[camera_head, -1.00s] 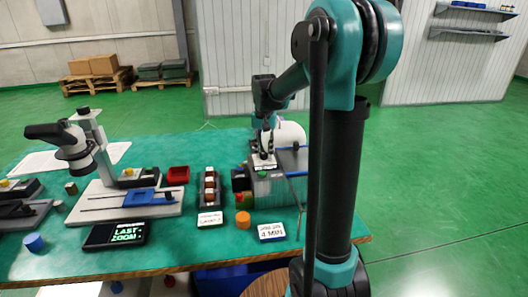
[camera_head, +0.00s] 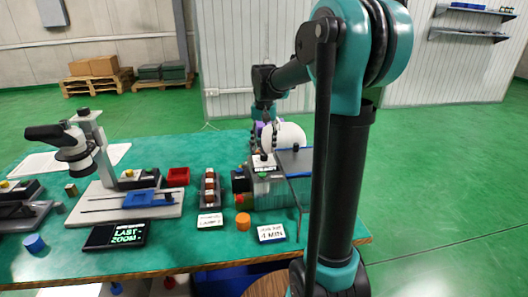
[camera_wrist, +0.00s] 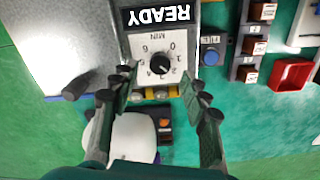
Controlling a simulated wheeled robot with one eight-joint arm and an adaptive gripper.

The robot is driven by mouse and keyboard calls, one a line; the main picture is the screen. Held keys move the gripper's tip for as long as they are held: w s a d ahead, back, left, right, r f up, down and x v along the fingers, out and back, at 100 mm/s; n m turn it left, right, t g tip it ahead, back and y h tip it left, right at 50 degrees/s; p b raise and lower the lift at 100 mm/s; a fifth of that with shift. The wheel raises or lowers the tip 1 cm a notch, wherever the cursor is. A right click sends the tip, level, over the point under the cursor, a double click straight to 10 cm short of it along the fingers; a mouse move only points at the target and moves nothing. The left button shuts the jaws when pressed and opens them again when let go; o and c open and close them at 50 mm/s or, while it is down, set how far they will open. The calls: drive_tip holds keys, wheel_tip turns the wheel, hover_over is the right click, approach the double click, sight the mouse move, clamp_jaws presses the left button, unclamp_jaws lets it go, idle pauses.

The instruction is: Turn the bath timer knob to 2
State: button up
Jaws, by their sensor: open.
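The bath timer knob (camera_wrist: 160,64) is a small black knob on a white numbered dial (camera_wrist: 147,57), below an upside-down READY display (camera_wrist: 158,15) in the wrist view. Digits, including a 0, and MIN are printed around it. I cannot tell for sure which digit the knob points to. My gripper (camera_wrist: 158,82) is open and empty. Its two dark fingers stand apart to the left and right of the dial's lower part, not closed on the knob. In the head view my gripper (camera_head: 264,138) is above the grey machine (camera_head: 272,192); the knob cannot be made out there.
A blue button (camera_wrist: 210,57) is right of the dial. An orange cylinder (camera_head: 243,221), a MIN card (camera_head: 271,233) and a microscope (camera_head: 75,150) stand on the green table. Open floor is at right.

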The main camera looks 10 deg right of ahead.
sight(264, 155)
wheel_tip(264, 155, up, 8)
drive_tip(key=shift+r, duration=0.2)
idle(0.3)
